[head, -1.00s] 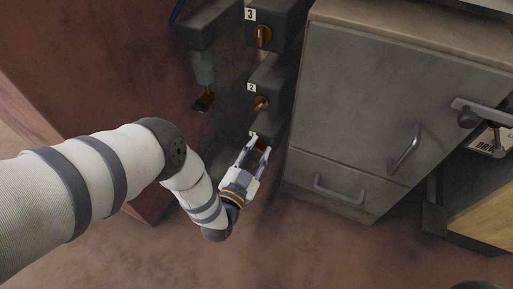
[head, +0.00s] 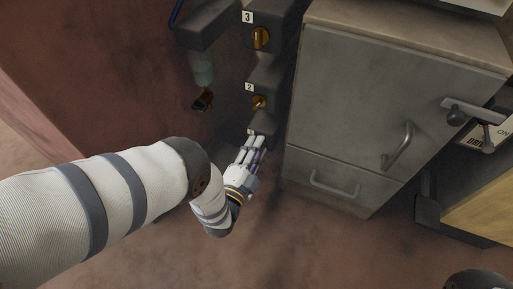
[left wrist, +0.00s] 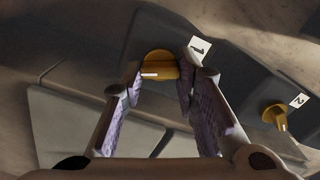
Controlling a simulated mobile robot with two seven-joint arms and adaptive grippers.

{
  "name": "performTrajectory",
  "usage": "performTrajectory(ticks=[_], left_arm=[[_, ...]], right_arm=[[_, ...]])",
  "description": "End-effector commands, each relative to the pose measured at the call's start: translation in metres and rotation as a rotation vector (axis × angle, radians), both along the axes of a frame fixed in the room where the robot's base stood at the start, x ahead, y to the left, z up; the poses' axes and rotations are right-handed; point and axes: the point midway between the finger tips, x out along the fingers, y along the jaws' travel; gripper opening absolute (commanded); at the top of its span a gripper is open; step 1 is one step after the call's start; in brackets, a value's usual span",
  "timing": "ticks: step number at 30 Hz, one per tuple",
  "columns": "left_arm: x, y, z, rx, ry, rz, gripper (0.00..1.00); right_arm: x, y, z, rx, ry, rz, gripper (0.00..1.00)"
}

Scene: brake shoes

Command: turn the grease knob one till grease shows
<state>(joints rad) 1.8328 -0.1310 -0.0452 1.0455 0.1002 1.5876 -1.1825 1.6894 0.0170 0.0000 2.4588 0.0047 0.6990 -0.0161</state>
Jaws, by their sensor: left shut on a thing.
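Knob one is the yellow-orange knob (left wrist: 160,64) beside the "1" label (left wrist: 200,47) in the left wrist view, on a dark grey block. My left gripper (head: 256,140) is at that lowest block in the head view, its purple-padded fingers on both sides of the knob and shut on it. The knob itself is hidden by the gripper in the head view. Knob two (head: 259,103) and knob three (head: 261,37) sit above it on their own blocks. I cannot make out any grease at knob one. My right gripper is not in view.
A grey cabinet (head: 350,100) with handles stands close to the right of the knobs. A translucent cylinder (head: 203,72) with a dark amber tip hangs to the left. A lever (head: 462,114) juts out at the far right. The floor in front is clear.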

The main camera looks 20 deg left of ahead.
Motion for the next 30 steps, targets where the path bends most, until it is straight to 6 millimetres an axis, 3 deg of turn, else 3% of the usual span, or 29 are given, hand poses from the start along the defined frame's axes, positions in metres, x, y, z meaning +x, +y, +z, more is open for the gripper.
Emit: performTrajectory(ticks=[22,23,24,25,30], left_arm=[[-0.0010,0.0024,-0.0016,0.078,0.001,0.005,0.00],[-0.0010,0.0024,-0.0016,0.078,0.001,0.005,0.34],[-0.0010,0.0022,-0.0015,0.078,0.001,0.005,0.44],[-0.0009,0.0020,-0.0014,0.078,0.000,0.004,0.48],[-0.0006,0.0012,-0.0010,0.077,-0.001,0.002,0.48]], right_arm=[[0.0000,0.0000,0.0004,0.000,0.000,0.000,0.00],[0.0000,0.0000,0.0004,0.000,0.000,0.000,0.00],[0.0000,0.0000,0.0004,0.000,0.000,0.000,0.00],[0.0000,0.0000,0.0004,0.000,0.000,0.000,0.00],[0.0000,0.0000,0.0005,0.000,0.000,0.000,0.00]])
